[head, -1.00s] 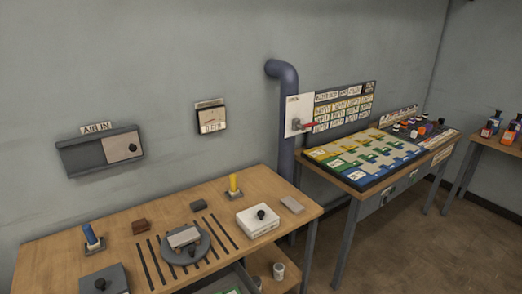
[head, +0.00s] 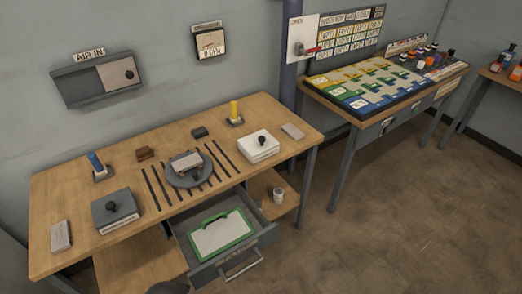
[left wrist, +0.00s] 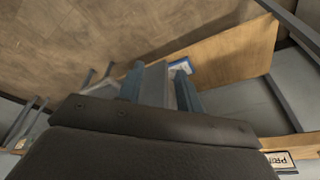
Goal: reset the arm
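My left gripper (left wrist: 160,88) shows in the left wrist view as a dark wide body with blue-grey finger parts beyond it. The inner finger faces lie close together, and I cannot tell whether they are open or shut. I see no object clearly held there. A small blue and white item (left wrist: 180,67) shows just beyond the fingers. In the head view neither gripper can be made out; a dark rounded shape is cut off at the bottom edge. My right gripper is not in view.
The wooden workbench (head: 75,200) carries a round grey plate (head: 190,180), a grey box (head: 115,210) and a white box (head: 258,147). Its drawer (head: 215,268) stands open, with a green-framed card (head: 222,236) inside. A board table (head: 365,85) stands right. Floor between is clear.

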